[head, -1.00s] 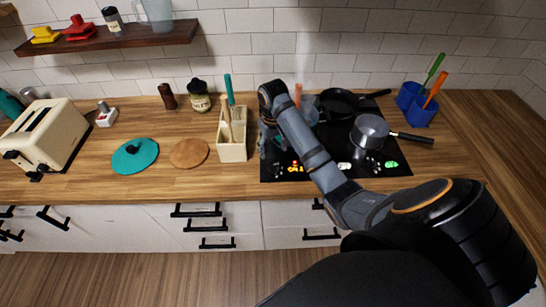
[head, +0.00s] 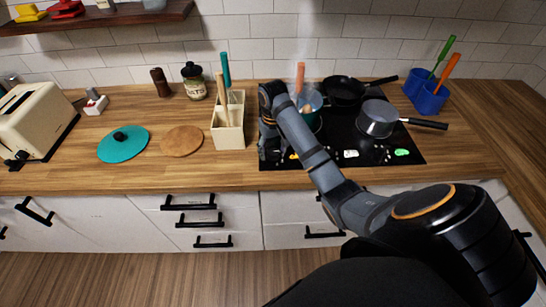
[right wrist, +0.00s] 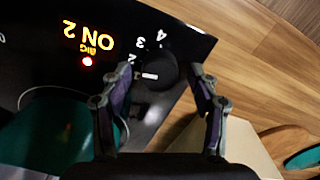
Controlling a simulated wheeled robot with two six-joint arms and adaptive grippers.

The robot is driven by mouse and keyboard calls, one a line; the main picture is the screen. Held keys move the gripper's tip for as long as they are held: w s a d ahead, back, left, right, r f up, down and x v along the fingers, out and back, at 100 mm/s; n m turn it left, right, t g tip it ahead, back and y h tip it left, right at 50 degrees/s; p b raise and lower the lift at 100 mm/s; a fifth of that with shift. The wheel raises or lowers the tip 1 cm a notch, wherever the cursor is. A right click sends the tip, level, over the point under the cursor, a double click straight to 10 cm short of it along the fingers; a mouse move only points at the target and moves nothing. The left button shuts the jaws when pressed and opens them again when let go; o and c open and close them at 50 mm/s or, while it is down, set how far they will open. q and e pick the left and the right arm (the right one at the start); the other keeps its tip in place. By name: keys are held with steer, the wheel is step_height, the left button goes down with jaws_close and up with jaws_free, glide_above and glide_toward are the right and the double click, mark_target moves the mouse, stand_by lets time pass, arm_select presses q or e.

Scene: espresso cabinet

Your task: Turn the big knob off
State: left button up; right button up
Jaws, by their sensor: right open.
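The big knob (right wrist: 158,72) is a round black dial with a white mark, at the corner of the black cooktop in the right wrist view. Beside it the lit display (right wrist: 90,40) reads "BIG ON 2" with a red light. My right gripper (right wrist: 161,76) is open, one finger on each side of the knob; I cannot tell whether they touch it. In the head view my right gripper (head: 272,158) points down at the cooktop's front left corner and hides the knob. My left gripper is not in view.
A teal pot (head: 313,100) with steam above it stands behind my right gripper. A black pan (head: 345,92) and grey saucepan (head: 379,118) are also on the cooktop (head: 335,135). A cream utensil holder (head: 228,128) stands close left of the gripper.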

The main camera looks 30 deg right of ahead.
steer(key=shift+c, duration=0.3)
steer(key=c, duration=1.1)
steer(key=shift+r+p, duration=0.1)
steer(key=shift+p, duration=0.45)
steer(key=n+p, duration=0.8)
steer(key=p, duration=0.2)
steer(key=shift+r, duration=0.1)
steer(key=n+p, duration=0.2)
steer(key=n, duration=0.1)
steer(key=shift+n+p, duration=0.4)
steer(key=shift+s+f+n+p, duration=0.15)
steer(key=shift+n+p, duration=0.35)
steer(key=shift+n, duration=0.5)
steer(key=shift+w+f+n+p, duration=0.1)
steer(key=shift+n+p, duration=0.35)
steer(key=shift+n, duration=0.55)
